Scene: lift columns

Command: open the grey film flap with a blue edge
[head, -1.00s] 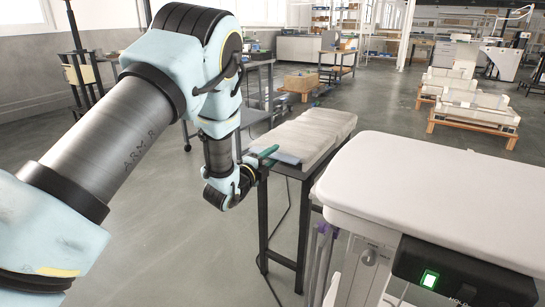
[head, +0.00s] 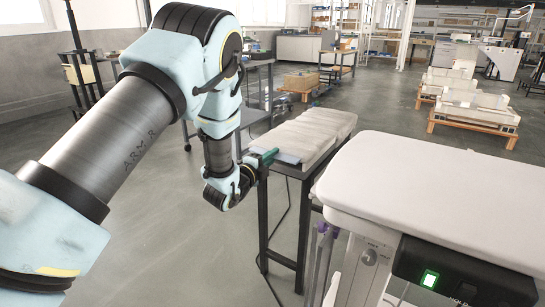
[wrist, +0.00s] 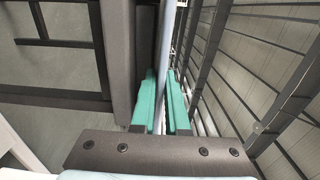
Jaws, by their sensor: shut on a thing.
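The film flap shows in the head view as a pale grey-blue edge (head: 289,159) at the near end of a narrow black-framed table, right beside my gripper (head: 269,157). In the wrist view the flap's pale blue edge (wrist: 163,48) is a thin strip running away from me between the two green fingers. My gripper (wrist: 162,82) is shut on this edge, one finger on each side. Most of the grey film is seen edge-on or hidden, so I cannot tell how far it stands open.
A long pale padded slab (head: 318,133) lies on the narrow table. A large white-topped unit (head: 440,190) with a green-lit panel stands at right. In the wrist view dark bars (wrist: 235,60) run close on the right. The floor at lower left is clear.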

